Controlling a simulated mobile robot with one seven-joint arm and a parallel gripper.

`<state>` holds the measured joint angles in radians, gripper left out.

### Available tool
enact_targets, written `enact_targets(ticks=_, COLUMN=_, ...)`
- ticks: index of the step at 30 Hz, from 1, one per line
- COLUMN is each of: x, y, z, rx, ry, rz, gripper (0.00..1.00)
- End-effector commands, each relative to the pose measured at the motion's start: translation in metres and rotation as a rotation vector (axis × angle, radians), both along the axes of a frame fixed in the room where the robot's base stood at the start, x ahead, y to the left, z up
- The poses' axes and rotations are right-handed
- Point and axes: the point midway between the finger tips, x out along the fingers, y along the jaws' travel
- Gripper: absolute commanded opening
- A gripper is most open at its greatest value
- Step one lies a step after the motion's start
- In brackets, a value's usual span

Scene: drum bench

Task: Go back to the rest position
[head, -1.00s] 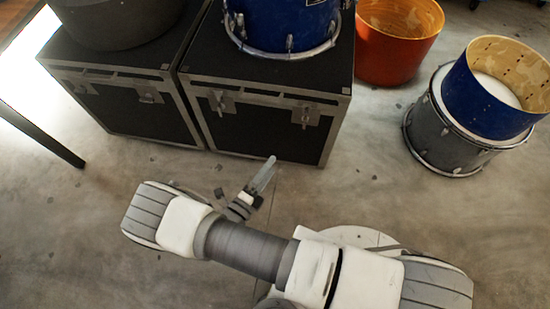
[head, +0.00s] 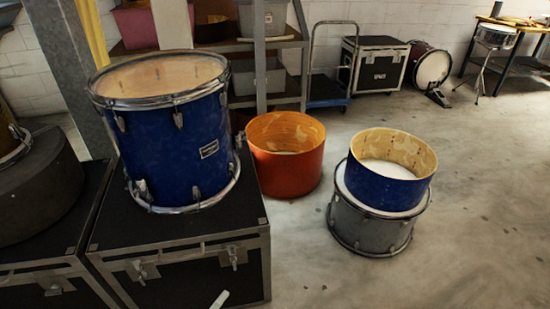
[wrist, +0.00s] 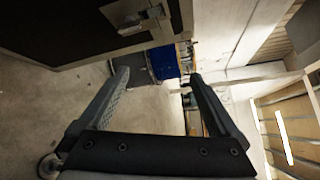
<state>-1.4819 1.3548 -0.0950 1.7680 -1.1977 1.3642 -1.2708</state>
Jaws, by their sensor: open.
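My gripper (wrist: 158,78) is open and empty in the wrist view, its two dark fingers spread with nothing between them. In the head view only a pale finger end (head: 220,299) shows at the bottom edge, in front of the black flight case (head: 190,282). The rest of my arm is out of the head view. The black case also shows close by at the upper left of the wrist view (wrist: 75,28), with its metal latch.
A blue drum (head: 178,150) stands on the case. An orange shell (head: 287,165) and a blue shell (head: 390,185) on a grey drum (head: 368,230) stand to the right. Shelving (head: 268,70) stands behind. The floor at the right (head: 480,220) is clear.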

Motion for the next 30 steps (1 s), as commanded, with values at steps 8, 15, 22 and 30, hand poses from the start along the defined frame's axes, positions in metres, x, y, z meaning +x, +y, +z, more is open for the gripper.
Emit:
enact_targets(ticks=8, x=0.038, y=-0.043, z=0.081, rx=0.409, ry=-0.065, rz=-0.424, gripper=0.97)
enact_targets(ticks=15, x=0.055, y=-0.089, z=0.142, rx=0.745, ry=-0.181, rz=-0.783, gripper=0.97)
enact_targets(ticks=22, x=0.058, y=-0.137, z=0.196, rx=1.055, ry=-0.34, rz=-1.119, gripper=0.97)
enact_targets(ticks=30, x=0.048, y=-0.189, z=0.252, rx=1.404, ry=-0.585, rz=-1.497, gripper=0.97)
